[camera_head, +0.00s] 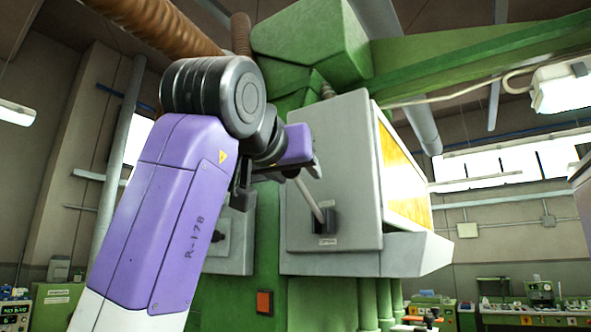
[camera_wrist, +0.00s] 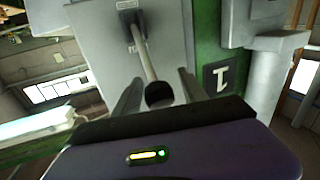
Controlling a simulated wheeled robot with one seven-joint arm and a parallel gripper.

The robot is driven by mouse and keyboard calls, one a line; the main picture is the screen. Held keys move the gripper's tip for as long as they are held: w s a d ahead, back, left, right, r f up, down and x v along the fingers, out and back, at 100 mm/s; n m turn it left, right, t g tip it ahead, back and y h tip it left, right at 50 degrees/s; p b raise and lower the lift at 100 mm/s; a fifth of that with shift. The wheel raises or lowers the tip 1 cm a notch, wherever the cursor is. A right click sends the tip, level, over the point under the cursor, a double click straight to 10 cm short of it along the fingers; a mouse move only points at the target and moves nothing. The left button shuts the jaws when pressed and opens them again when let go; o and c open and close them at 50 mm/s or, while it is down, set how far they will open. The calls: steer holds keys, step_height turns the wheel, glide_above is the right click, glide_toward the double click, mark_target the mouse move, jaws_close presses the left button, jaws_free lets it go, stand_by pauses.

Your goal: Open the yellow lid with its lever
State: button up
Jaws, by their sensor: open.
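The yellow lid (camera_head: 402,180) is a framed panel on the right side of a grey housing on the green machine, and it looks closed. The lever (camera_head: 313,202) is a pale rod rising from a dark socket (camera_head: 325,219) on the housing's front face. In the wrist view the lever (camera_wrist: 143,53) ends in a black knob (camera_wrist: 159,94). My gripper (camera_head: 308,170) is at the lever's upper end. In the wrist view my gripper (camera_wrist: 160,78) is open, with one finger on each side of the knob. I cannot tell whether either finger touches it.
A grey box with a second small handle (camera_head: 219,238) is to the left, partly behind my arm. An orange-red button (camera_head: 264,301) is low on the green machine. A green beam (camera_head: 480,62) runs overhead. Workbenches with equipment (camera_head: 515,302) stand in the right background.

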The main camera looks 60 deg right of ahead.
steer(key=shift+c, duration=0.4)
jaws_close()
stand_by(0.9)
